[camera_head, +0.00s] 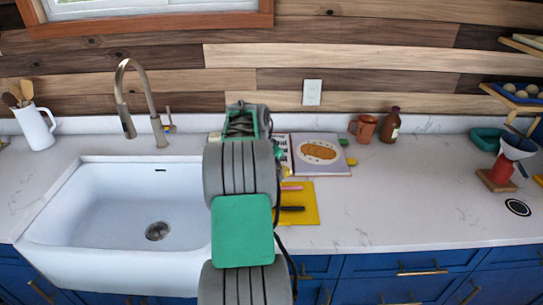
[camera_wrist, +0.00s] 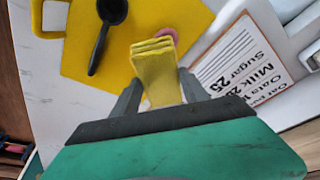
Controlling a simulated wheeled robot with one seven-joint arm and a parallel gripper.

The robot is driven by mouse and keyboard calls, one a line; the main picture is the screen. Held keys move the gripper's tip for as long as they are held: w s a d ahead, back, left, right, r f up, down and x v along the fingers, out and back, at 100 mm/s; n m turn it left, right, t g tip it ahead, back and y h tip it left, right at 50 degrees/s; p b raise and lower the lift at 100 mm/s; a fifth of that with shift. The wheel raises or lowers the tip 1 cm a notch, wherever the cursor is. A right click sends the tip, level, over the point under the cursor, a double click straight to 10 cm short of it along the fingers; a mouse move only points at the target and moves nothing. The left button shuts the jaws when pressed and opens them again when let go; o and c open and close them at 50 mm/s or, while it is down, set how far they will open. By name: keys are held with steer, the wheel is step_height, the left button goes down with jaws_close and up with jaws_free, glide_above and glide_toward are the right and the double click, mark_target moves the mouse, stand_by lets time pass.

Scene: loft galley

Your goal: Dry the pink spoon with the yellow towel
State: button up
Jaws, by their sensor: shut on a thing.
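My gripper (camera_wrist: 160,88) is shut on the yellow towel (camera_wrist: 154,66), which sticks up folded between the fingers in the wrist view. The pink spoon (camera_wrist: 168,33) shows only as a small pink patch just past the towel's far end; the towel hides the rest. In the head view a thin pink part of the spoon (camera_head: 291,188) lies on a yellow board (camera_head: 310,212), right of my arm. I cannot tell whether the towel touches the spoon. My arm hides the gripper in the head view.
A black spoon (camera_wrist: 107,30) lies on the board beside the pink one. An open book (camera_head: 325,165) lies behind. A mug (camera_head: 364,129) and brown bottle (camera_head: 390,126) stand at the back. The white sink (camera_head: 50,240) is left. The counter to the right is largely clear.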

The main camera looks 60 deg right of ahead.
steer(key=shift+w+r+p, duration=0.15)
steer(key=shift+r+p, duration=0.2)
steer(key=shift+r, duration=0.3)
steer(key=shift+r+p, duration=1.3)
steer(key=shift+r, duration=0.8)
